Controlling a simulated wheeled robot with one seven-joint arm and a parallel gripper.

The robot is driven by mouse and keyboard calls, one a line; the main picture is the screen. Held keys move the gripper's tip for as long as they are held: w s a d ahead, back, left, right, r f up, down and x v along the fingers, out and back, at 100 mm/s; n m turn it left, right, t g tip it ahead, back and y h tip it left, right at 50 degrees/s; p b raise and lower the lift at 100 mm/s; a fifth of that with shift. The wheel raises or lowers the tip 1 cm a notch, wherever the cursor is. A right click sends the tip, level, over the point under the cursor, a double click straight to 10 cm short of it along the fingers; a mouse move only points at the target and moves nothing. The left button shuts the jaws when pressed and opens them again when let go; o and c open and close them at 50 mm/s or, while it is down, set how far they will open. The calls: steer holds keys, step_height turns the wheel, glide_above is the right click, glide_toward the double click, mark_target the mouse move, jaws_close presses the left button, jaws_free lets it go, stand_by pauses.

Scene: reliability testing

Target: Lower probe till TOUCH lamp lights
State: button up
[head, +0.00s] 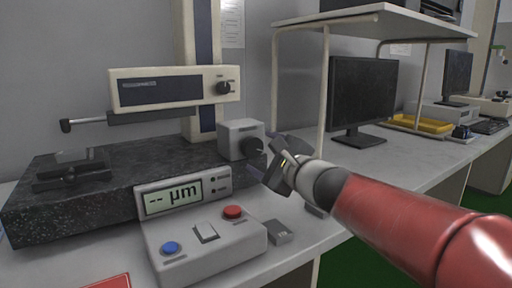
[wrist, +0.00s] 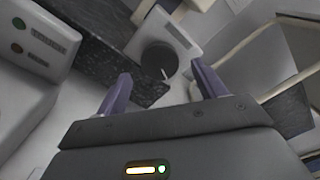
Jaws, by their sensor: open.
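The probe (head: 85,122) is a thin arm with a dark tip, reaching left from the cream drive unit (head: 175,88). It hangs above a small sample on a dark fixture (head: 72,175), with a visible gap. A grey box with a black knob (head: 253,148) stands on the granite base's right end. The knob (wrist: 158,60) has a white mark. My gripper (head: 277,170) is beside this box. Its purple fingers (wrist: 163,88) are open and apart, with the knob ahead between them, not gripped.
The control box (head: 205,245) in front has a blue button (head: 171,248), a red button (head: 232,212) and a white switch (head: 207,233). The granite base (head: 120,205) edge is close to my gripper. A shelf frame (head: 325,90) and monitor (head: 362,95) stand behind to the right.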

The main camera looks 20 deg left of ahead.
mark_target(254, 149)
steer(key=x, duration=0.4)
steer(key=c, duration=1)
